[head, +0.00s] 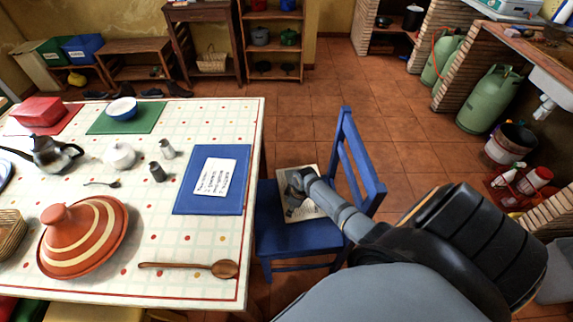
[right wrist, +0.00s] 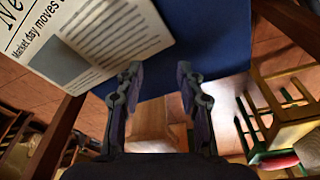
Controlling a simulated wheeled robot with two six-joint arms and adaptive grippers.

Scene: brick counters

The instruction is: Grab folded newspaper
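The folded newspaper (head: 298,212) lies flat on the seat of a blue chair (head: 300,240) beside the table. In the right wrist view the newspaper (right wrist: 95,40) fills the upper left, with a headline, text and a grey picture block. My right gripper (head: 294,184) is over the newspaper in the head view and hides part of it. In the right wrist view my right gripper (right wrist: 160,78) is open, its two fingers apart with nothing between them. The fingertips appear near the newspaper's lower right edge, over the blue seat; whether they touch is unclear. My left gripper is not in view.
The chair's blue backrest (head: 358,160) rises right of the newspaper, close to my right arm. The dining table (head: 190,262) at left holds a tagine (head: 82,235), a wooden spoon (head: 190,266) and a blue mat (head: 205,204) with a printed card. Tiled floor is clear beyond the chair.

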